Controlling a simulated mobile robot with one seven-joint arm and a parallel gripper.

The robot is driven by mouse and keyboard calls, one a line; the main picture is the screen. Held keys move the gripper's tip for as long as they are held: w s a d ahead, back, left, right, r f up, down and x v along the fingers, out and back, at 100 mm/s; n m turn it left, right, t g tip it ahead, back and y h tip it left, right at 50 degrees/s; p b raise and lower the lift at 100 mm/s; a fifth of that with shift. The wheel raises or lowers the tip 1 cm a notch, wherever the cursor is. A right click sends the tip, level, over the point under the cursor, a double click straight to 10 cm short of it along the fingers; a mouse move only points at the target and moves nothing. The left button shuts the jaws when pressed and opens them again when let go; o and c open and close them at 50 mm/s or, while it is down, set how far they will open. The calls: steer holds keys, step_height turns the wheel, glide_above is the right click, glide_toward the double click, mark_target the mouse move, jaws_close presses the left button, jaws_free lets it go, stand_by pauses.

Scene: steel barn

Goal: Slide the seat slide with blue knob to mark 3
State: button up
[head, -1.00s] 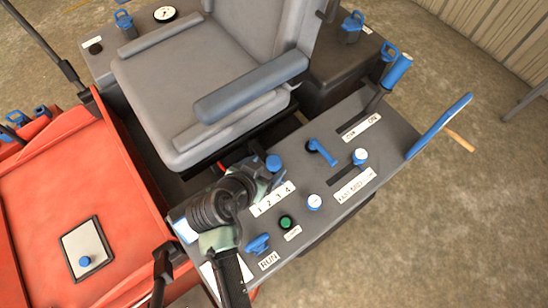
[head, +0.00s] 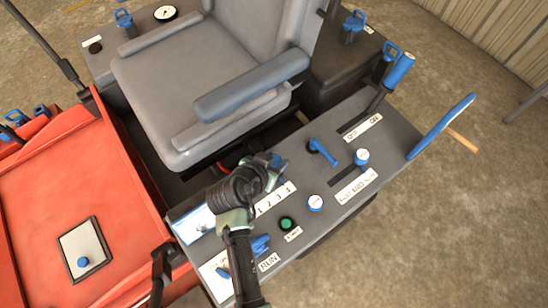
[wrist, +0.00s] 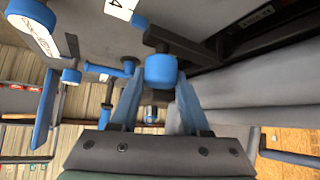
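The blue knob (wrist: 161,71) of the seat slide stands on a dark stem in the wrist view. In the head view my gripper largely covers the knob (head: 276,160), behind the label strip marked 1 2 3 4 (head: 275,198). My gripper (wrist: 160,82) has its blue fingers spread, one on each side of the knob. I cannot tell whether they touch it. In the head view my gripper (head: 279,168) reaches the knob from the lower left. The slot is hidden, so I cannot tell exactly which mark the knob is at.
The console panel (head: 322,222) also bears a green button (head: 286,223), a white-faced blue dial (head: 315,202), a blue lever (head: 321,152) and another slider knob (head: 361,157). The seat armrest (head: 250,86) is close behind the knob. A red body panel (head: 62,190) lies left.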

jaws_close()
steer(key=shift+a, duration=0.1)
stand_by(0.9)
